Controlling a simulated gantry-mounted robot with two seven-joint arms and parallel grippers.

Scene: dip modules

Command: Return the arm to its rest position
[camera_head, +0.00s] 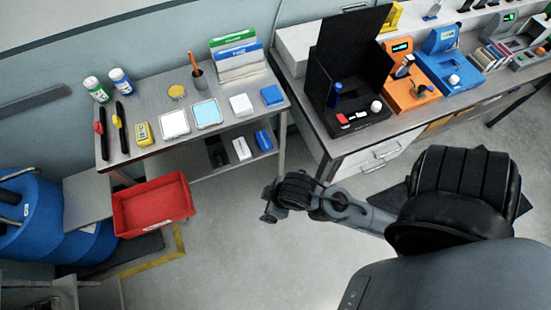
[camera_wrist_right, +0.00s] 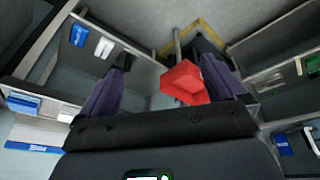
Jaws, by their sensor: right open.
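My right arm comes in from the right in the head view. Its gripper (camera_head: 272,200) hangs over the bare floor between the two workbenches, apart from everything around it. In the right wrist view the two dark fingers of the gripper (camera_wrist_right: 163,62) are spread wide with nothing held between them. My left gripper is in neither view.
A red bin (camera_head: 153,205) stands left of the gripper, below the grey bench (camera_head: 150,82) with bottles and boxes. A black open case (camera_head: 352,80) and an orange device (camera_head: 410,85) sit on the right bench. Blue drums (camera_head: 35,215) stand far left. Floor near the gripper is clear.

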